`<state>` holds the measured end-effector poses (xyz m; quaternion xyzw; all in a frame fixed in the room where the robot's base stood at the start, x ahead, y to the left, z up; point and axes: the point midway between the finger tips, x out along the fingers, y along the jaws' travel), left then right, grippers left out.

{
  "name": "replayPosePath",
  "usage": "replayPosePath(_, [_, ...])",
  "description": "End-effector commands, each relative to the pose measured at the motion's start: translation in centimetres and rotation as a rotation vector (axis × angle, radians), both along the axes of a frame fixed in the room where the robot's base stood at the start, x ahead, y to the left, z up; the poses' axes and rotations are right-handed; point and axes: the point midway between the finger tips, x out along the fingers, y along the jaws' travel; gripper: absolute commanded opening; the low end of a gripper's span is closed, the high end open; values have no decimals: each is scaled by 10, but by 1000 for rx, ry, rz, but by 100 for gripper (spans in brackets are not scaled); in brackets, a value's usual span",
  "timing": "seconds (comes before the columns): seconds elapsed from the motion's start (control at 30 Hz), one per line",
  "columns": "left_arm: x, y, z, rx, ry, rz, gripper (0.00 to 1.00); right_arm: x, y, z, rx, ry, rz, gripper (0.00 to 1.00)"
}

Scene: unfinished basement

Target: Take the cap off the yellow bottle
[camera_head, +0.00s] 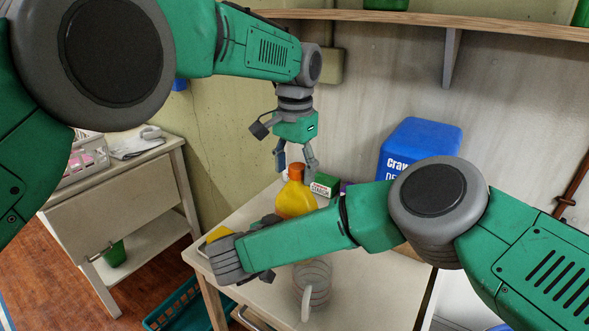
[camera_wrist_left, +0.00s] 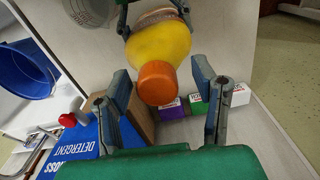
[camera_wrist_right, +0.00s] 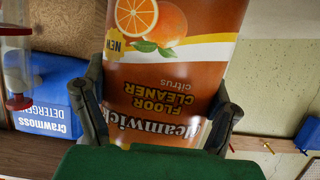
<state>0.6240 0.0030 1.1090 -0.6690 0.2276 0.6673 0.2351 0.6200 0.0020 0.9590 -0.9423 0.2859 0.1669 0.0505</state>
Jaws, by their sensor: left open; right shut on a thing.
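The yellow bottle (camera_head: 291,201) stands upright on the white table, with its orange cap (camera_head: 296,171) on top. My left gripper (camera_head: 295,159) points down from above, open, with its fingers around the cap. In the left wrist view the cap (camera_wrist_left: 157,83) sits between the spread fingers, with a gap on each side. My right gripper (camera_wrist_right: 160,100) is shut on the bottle's body; its view is filled by the citrus floor cleaner label (camera_wrist_right: 165,75). The right gripper's fingers also show beside the yellow bottle (camera_wrist_left: 158,46) in the left wrist view. My right forearm hides the bottle's lower part in the head view.
A blue detergent container (camera_head: 420,137) and a small green-and-white box (camera_head: 325,184) stand behind the bottle. A clear pitcher (camera_head: 313,280) stands near the front. A wooden shelf (camera_head: 480,27) runs above. A side table (camera_head: 120,200) is at the left.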

Motion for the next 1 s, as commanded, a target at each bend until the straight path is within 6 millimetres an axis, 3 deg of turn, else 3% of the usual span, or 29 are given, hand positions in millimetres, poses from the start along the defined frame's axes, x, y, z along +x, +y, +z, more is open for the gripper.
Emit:
replayPosePath(0.3, [1,-1,37,-1,-3,-1,53,0,-1,-1,-1,3,-1,0])
replayPosePath(0.57, [0,-4,46,-1,2,-52,50,0,-1,-1,-2,2,-2,0])
replayPosePath(0.8, [1,-19,59,7,14,-467,50,1,-1,-1,-2,2,-2,0])
replayPosePath(1.0, [5,-19,73,7,28,-842,50,1,-1,-1,-2,2,-2,0])
